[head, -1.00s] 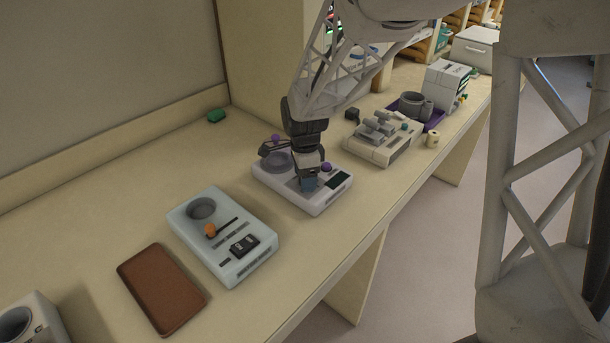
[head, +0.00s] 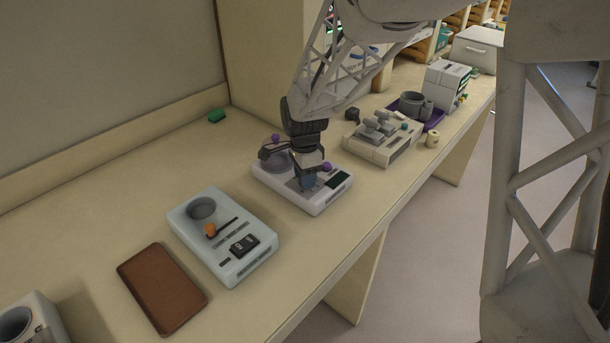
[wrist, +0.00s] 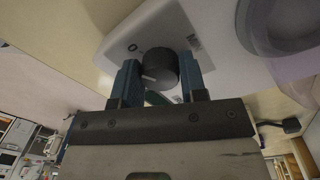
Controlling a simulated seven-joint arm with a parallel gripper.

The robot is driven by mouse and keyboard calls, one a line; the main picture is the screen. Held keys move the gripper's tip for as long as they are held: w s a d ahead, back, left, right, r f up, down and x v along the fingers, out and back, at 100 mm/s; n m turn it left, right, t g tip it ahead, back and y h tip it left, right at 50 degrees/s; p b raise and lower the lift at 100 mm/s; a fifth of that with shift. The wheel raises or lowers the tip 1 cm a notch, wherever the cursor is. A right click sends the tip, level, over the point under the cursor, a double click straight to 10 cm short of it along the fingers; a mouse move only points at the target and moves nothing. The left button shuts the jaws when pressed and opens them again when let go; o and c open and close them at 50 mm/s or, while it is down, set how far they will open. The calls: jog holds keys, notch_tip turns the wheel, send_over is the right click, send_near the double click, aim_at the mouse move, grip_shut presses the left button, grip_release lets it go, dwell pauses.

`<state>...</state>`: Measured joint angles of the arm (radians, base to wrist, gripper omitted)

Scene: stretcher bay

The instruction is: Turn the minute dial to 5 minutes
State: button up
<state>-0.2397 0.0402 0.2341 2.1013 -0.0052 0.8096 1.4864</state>
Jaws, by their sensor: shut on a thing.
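The minute dial (wrist: 158,66) is a dark round knob with a white pointer line, on a white device; it shows in the wrist view between my blue fingers. My gripper (wrist: 160,78) is shut on the dial, one finger on each side. In the head view the white device (head: 318,207) sits mid-bench, and my gripper (head: 307,181) points down onto its top; there the fingers hide the dial. The device also has a purple knob (head: 327,167), a dark screen (head: 339,180) and a grey round dish.
A pale blue device (head: 190,232) with an orange knob and a brown tray (head: 161,288) lie to the left. A beige device (head: 382,154) and a small cream cylinder (head: 432,139) stand to the right. The bench front is mostly clear.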

jog(key=n, duration=0.5)
jog(key=shift+n, duration=0.4)
jog(key=n, duration=0.6)
jog(key=shift+s+d, duration=0.1)
jog(key=n, duration=0.6)
jog(key=shift+d+n+t, duration=0.1)
jog(key=shift+n+t, duration=0.2)
jog(key=shift+n, duration=0.1)
jog(key=n, duration=0.5)
jog(key=shift+n, duration=0.4)
jog(key=o, duration=0.9)
jog(key=shift+o, duration=0.2)
jog(key=shift+s+r, duration=0.15)
jog(key=shift+r, duration=3.8)
